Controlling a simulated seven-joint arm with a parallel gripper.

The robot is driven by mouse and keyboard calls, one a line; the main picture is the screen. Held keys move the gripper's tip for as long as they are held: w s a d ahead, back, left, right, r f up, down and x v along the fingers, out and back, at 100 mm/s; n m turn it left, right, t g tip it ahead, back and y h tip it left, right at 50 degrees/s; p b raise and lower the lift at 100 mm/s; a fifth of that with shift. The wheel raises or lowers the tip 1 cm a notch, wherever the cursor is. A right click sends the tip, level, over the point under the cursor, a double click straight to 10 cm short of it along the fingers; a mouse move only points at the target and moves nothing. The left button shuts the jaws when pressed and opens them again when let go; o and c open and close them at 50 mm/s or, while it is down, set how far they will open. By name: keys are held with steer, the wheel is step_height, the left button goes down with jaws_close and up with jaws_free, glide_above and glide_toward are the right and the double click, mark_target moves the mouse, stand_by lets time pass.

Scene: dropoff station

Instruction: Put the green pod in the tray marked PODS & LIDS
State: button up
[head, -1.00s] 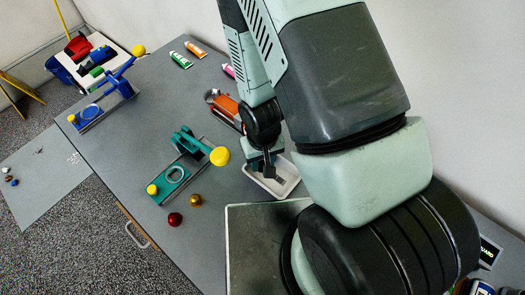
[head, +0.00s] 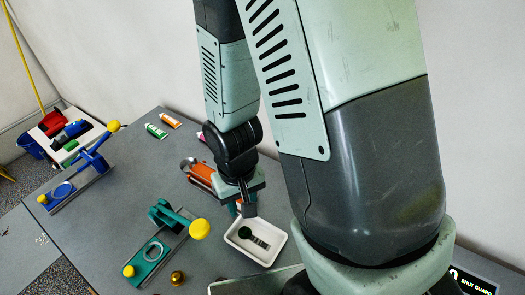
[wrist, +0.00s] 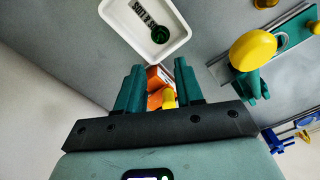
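The green pod (head: 244,232) lies inside the white tray (head: 276,254), at its left end in the head view, next to the tray's dark lettering. In the wrist view the pod (wrist: 161,34) shows on the tray floor beside the lettering, within the tray's rim (wrist: 134,48). My gripper (head: 247,209) is just behind the tray and above the table. In the wrist view its teal fingers (wrist: 159,66) stand apart with nothing held between them. The pod is clear of the fingers.
A green press (head: 152,252) with a yellow knob stands left of the tray. An orange device (head: 200,172) is close behind my gripper. A brass pod (head: 177,278) lies in front, a blue press (head: 75,185) far left. Tubes (head: 156,131) lie at the back.

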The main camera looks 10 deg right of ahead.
steer(key=w+d+r+m+t, duration=0.1)
steer(key=d+r+t, duration=0.1)
steer(key=r, duration=0.7)
steer(key=w+d+r+t, duration=0.1)
steer(key=d+r, duration=0.1)
steer(key=r, duration=0.6)
steer(key=s+d+r+t, duration=0.1)
steer(key=s+d+r, duration=0.1)
steer(key=s+r, duration=0.2)
steer(key=s+d+r+m+t, duration=0.1)
steer(key=s+r, duration=0.4)
steer(key=r, duration=0.5)
steer(key=shift+d+m+t, duration=0.3)
steer(key=shift+d, duration=0.15)
steer(key=shift+s, duration=0.1)
